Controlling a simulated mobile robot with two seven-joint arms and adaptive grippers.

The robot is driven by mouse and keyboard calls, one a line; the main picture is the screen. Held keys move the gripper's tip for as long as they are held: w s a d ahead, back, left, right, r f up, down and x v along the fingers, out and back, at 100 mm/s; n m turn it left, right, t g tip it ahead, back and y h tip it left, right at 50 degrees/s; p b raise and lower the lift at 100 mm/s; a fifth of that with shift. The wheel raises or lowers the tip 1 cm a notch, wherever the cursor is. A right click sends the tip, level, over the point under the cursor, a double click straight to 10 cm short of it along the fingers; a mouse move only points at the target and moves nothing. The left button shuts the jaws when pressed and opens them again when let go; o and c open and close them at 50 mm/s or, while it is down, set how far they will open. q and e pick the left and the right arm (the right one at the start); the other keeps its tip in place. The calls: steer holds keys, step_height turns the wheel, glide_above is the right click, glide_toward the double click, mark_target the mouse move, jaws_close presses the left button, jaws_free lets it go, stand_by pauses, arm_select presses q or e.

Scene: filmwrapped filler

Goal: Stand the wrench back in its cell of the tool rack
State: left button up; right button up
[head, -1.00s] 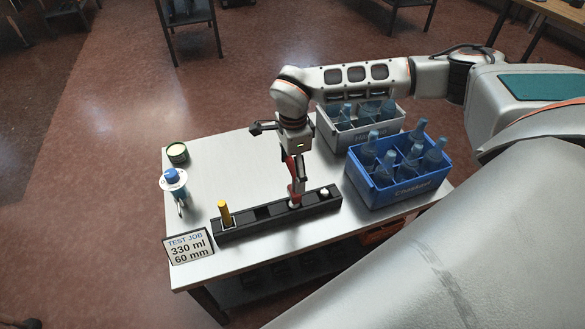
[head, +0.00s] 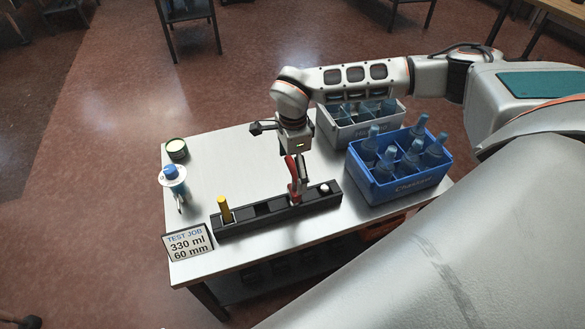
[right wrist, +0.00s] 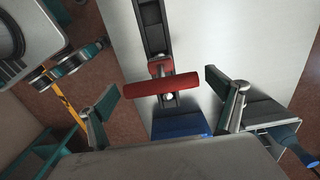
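The red wrench (head: 291,176) stands in the black tool rack (head: 262,222), in a cell right of the rack's middle, tilted a little to the left. Its foot appears to be inside the cell, but the depth is hard to see. My right gripper (head: 301,166) is just above and beside the wrench. In the right wrist view its fingers (right wrist: 168,105) are spread wide, with the red wrench (right wrist: 162,86) between them and clear of both. The rack (right wrist: 152,30) also shows there. My left gripper is in neither view.
A yellow-handled tool (head: 224,208) stands at the rack's left end and a white-topped piece (head: 324,188) at its right end. A blue crate (head: 405,190) and a grey crate (head: 338,140) hold bottles. A sign (head: 188,243), blue-topped bottle (head: 172,178) and tin (head: 176,149) stand left.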

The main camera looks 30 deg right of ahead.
step_height(320, 180, up, 12)
stand_by(0.6)
stand_by(0.5)
